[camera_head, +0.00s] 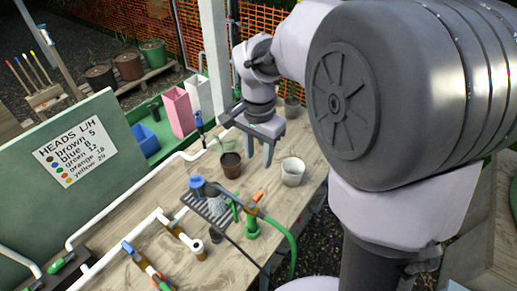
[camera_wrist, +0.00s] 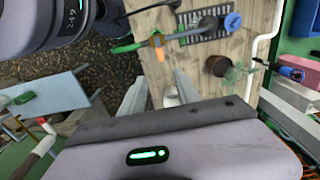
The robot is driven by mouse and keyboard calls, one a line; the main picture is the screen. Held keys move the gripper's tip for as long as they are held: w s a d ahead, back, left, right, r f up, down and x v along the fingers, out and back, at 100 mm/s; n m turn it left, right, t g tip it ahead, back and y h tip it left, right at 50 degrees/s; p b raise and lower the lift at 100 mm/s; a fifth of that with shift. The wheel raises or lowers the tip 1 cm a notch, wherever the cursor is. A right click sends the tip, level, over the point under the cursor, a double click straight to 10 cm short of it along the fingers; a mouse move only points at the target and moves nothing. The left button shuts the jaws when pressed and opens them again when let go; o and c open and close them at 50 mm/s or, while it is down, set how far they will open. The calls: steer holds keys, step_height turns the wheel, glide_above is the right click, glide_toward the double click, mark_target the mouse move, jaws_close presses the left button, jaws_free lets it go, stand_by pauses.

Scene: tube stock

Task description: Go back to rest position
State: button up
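My gripper (camera_head: 259,150) hangs above the wooden table (camera_head: 130,189), fingers pointing down, between a brown pot with a plant and a white pot. The fingers stand apart with nothing seen held between them. In the wrist view my gripper (camera_wrist: 160,98) also shows its two fingers spread. The white pot (camera_head: 292,171) is just to the right of the fingers in the head view; in the wrist view a pale pot (camera_wrist: 172,97) shows partly between the fingers, its lower part hidden by the gripper body. The brown pot (camera_head: 231,165) is to the left.
A blue-topped tap with a black grate (camera_head: 212,207) and a green hose (camera_head: 291,249) stand on the table. White pipes (camera_head: 118,216) run along it. A green sign board (camera_head: 60,183) rises at left. Pink (camera_head: 179,111) and white containers stand behind.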

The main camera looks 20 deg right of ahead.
stand_by(0.4)
steer(key=s+a+f+n+t+y+b, duration=0.1)
steer(key=s+a+f+n+t+b, duration=0.1)
steer(key=s+f+b, duration=0.3)
steer(key=s+a+f+n+t+y+b, duration=0.1)
steer(key=s+a+f+n+t+b, duration=0.1)
steer(key=s+b, duration=1)
step_height(320, 180, down, 3)
steer(key=shift+s+a+f+n+t+b, duration=0.2)
steer(key=shift+s+n+t+b, duration=0.25)
steer(key=shift+n+t, duration=0.5)
